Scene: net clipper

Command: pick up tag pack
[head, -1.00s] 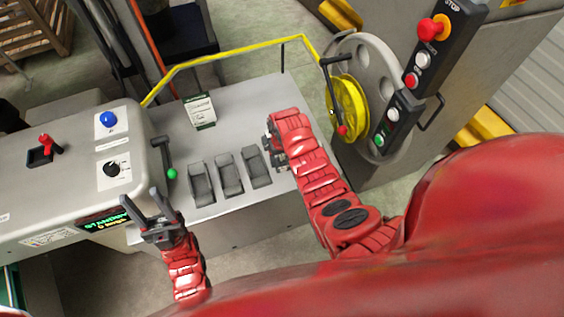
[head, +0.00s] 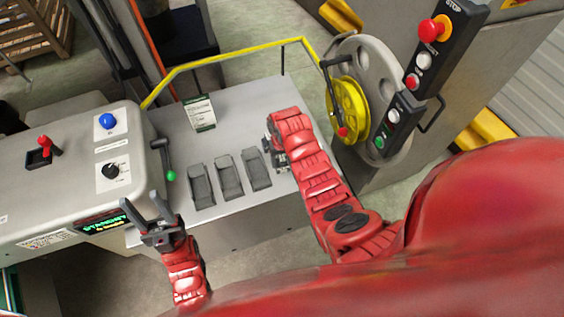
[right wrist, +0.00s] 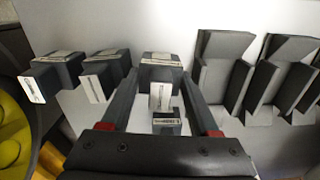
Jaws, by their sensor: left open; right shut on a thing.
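My right gripper (right wrist: 163,74) is shut on a tag pack (right wrist: 160,60), a dark block with a white label, its fingers on either side of it. Two similar packs (right wrist: 105,66) (right wrist: 56,70) stand in a row to the left in the right wrist view. A smaller labelled dark block (right wrist: 167,124) shows nearer the camera, between the fingers. In the head view my right gripper (head: 278,150) is over the grey table, and my arm hides most of the held pack. I cannot tell whether the pack is clear of the table. My left gripper (head: 146,208) is open and empty near the console.
Three dark grey holders (head: 229,174) stand on the grey table (head: 240,110), left of my right gripper. A small sign (head: 200,112) stands behind them. A lever with a green knob (head: 171,175) is beside the console. A yellow reel (head: 347,105) is at right.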

